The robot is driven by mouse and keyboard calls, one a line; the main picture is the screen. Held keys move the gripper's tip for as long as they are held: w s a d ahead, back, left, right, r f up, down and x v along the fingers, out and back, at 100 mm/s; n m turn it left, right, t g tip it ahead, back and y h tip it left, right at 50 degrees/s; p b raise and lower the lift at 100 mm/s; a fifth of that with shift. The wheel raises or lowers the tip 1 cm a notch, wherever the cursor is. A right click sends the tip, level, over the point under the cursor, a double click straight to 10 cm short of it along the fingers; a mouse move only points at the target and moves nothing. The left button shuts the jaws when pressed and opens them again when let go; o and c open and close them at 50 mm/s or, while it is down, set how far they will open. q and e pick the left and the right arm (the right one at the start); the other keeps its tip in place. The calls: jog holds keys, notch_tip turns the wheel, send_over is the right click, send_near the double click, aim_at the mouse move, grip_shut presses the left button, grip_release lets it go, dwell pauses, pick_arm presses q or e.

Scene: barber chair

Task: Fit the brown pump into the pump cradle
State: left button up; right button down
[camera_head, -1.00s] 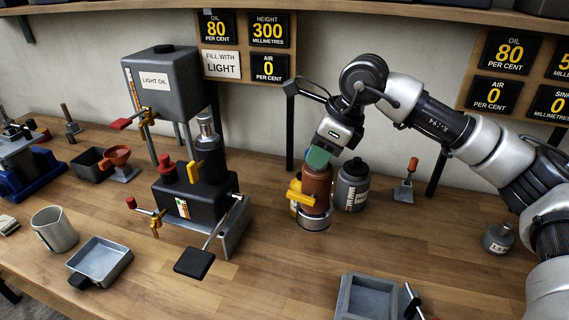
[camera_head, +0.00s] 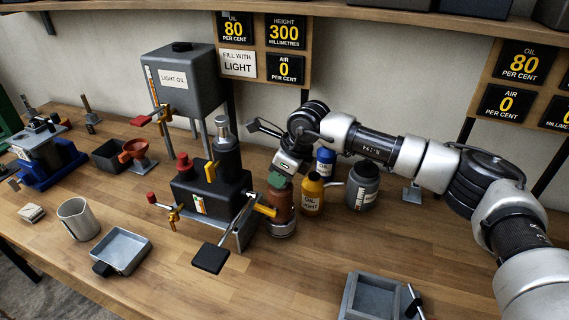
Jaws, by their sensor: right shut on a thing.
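The brown pump (camera_head: 282,205) is an upright cylinder with a yellow part on its left and a metal lower end. My right gripper (camera_head: 280,182), with green at its fingers, is shut on the pump's top. The pump is close beside the black unit (camera_head: 187,200) with the pedal; I cannot tell whether they touch or whether the pump clears the table. An open grey box-like holder (camera_head: 347,298) with a black-handled lever at its right stands at the front edge; it may be the pump cradle. My left gripper is not in view.
A yellow oil bottle (camera_head: 312,196), a blue-labelled bottle (camera_head: 326,163) and a dark grey jar (camera_head: 364,187) stand right of the pump. The light oil tank (camera_head: 186,95) stands behind on legs. A metal tray (camera_head: 124,249) and a mug (camera_head: 76,219) are at the left.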

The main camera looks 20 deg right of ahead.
jog(key=shift+f, duration=1)
jog(key=shift+f, duration=0.15)
jog(key=c, duration=1.3)
grip_release()
jog(key=shift+f, duration=0.1)
jog(key=o, duration=0.4)
jog(key=shift+s, duration=0.1)
jog(key=shift+c, duration=0.2)
